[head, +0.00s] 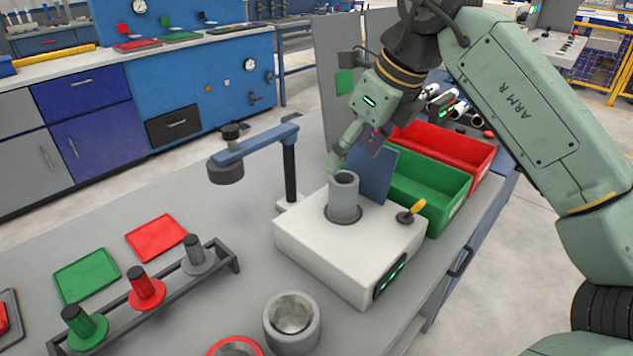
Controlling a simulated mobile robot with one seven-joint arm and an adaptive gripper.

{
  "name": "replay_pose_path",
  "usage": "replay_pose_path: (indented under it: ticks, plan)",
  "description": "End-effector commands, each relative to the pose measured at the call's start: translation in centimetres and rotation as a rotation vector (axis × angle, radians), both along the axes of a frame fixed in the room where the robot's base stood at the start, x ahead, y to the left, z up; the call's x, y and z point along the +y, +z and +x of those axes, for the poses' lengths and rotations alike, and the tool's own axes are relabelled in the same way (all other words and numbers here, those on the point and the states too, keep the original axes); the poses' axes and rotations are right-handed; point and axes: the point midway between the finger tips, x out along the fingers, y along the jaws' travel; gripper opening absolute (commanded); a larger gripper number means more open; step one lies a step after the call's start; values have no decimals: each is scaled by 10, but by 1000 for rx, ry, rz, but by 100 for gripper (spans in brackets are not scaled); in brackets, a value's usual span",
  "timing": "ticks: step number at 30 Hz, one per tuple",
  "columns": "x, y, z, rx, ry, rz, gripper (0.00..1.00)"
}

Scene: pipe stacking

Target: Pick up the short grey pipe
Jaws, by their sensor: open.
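A grey pipe (344,200) stands upright in the round opening of a white box fixture (300,243). A wider, short grey hollow cylinder (292,338) stands on the table at the front, partly lit inside. I cannot tell for sure which of the two is the task's pipe. My gripper (354,160) is open and empty, just above and behind the top of the pipe in the fixture. One finger is near its rim; I cannot tell if it touches. The far finger is partly hidden.
Green (430,185) and red (452,150) bins stand right of the fixture. A blue arm on a black post (290,172) rises on its left. A rack with grey, red and green plugs (147,290) is at the left. A red ring (236,347) is at the front edge.

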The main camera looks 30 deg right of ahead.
Motion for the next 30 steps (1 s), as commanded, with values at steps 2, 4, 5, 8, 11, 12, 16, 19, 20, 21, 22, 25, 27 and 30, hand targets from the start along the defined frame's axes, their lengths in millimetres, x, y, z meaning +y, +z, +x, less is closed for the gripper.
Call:
replay_pose_path:
  ticks: [2, 4, 5, 8, 11, 12, 16, 19, 20, 21, 22, 25, 27, 30]
  plan:
    - [-7, -3, -5, 12, -18, -10, 65]
    - [-8, -8, -3, 15, -23, -11, 65]
    - [-7, -12, -2, 15, -23, -11, 65]
    - [-4, -26, 3, 15, -20, -9, 65]
    - [-2, -41, 10, 15, -19, -10, 65]
    - [-1, -45, 12, 14, -19, -9, 65]
    - [0, -56, 16, 12, -19, -10, 65]
    - [3, -68, 20, 13, -19, -8, 65]
    - [4, -73, 21, 13, -18, -7, 65]
    - [5, -79, 23, 13, -17, -8, 65]
    - [5, -83, 25, 13, -19, -8, 65]
    - [6, -95, 29, 13, -19, -9, 65]
    - [7, -99, 30, 12, -19, -9, 65]
    - [7, -101, 31, 11, -20, -10, 65]
